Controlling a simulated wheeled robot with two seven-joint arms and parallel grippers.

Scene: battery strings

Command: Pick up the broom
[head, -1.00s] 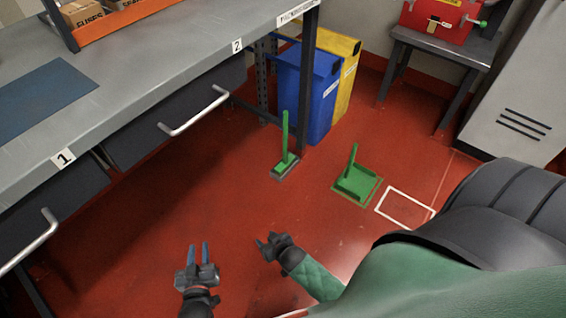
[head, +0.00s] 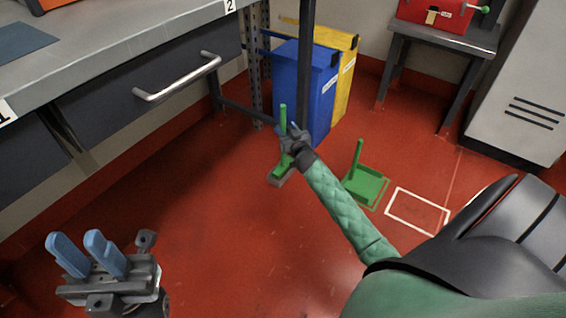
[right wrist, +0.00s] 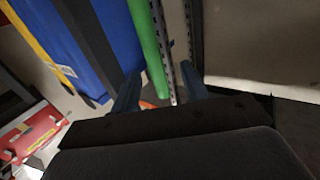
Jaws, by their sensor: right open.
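The broom has an upright green handle (head: 283,118) and a green head with grey bristles (head: 281,174) standing on the red floor. My right gripper (head: 286,130) is at the handle in the head view and hides part of it. In the right wrist view the handle (right wrist: 148,45) shows between the two open fingers (right wrist: 160,92); I cannot tell whether they touch it. My left gripper (head: 87,252) is open and empty at the lower left, far from the broom.
A green dustpan (head: 367,187) with an upright handle stands right of the broom, beside a white floor outline (head: 418,210). Blue (head: 308,90) and yellow (head: 345,85) bins and a bench leg (head: 305,60) are close behind. The workbench (head: 110,50) is at left. Open floor lies in front.

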